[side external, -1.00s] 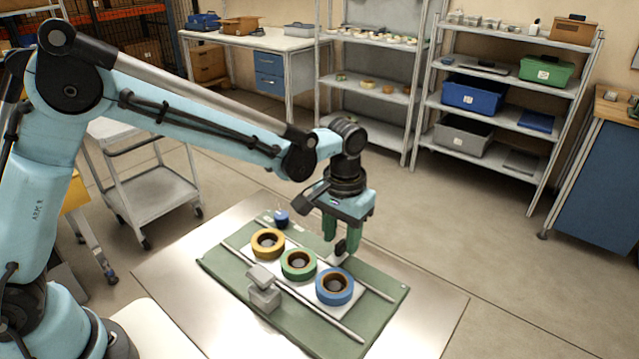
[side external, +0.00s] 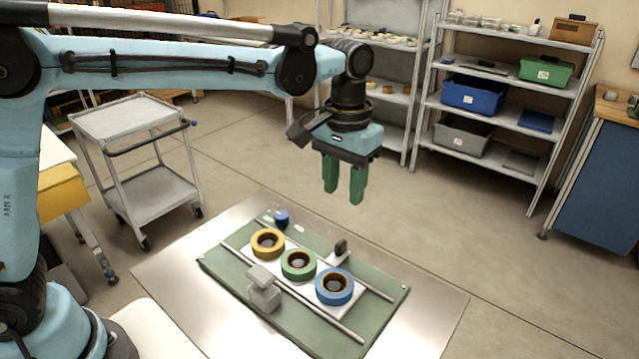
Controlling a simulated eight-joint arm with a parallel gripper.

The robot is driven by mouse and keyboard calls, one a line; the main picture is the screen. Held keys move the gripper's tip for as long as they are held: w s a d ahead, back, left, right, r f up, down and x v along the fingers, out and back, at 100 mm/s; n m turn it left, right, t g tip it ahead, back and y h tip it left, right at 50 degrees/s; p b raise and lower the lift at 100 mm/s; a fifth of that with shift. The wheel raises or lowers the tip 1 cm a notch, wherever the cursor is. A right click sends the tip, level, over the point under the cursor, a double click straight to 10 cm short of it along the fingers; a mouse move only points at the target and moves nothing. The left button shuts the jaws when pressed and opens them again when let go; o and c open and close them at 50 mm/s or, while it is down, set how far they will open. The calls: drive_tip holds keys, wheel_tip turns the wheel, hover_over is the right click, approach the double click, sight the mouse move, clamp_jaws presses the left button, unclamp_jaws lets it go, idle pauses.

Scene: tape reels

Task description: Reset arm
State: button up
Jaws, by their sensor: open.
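My gripper (side external: 343,192) is open and empty, with green fingers pointing down. It hangs in the air above the far side of the green board (side external: 228,272). Three tape reels lie in a row on the board: an orange-yellow reel (side external: 257,241), a green reel (side external: 287,264) and a blue reel (side external: 321,287). A small black-topped piece (side external: 340,247) stands behind the reels, apart from the fingers. A grey block (side external: 264,292) stands in front of the reels.
The board lies on a metal table (side external: 425,315). A small blue item (side external: 282,218) stands at its back left corner. Two rails run along the reel row. A grey cart (side external: 150,190) stands left; shelves (side external: 480,130) stand behind. The air around my gripper is clear.

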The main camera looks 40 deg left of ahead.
drive_tip(key=s+a+f+t, duration=0.1)
drive_tip(key=s+a+t, duration=0.6)
drive_tip(key=s+a, duration=0.7)
drive_tip(key=shift+a+f, duration=0.15)
drive_tip(key=shift+f, duration=0.2)
idle(0.6)
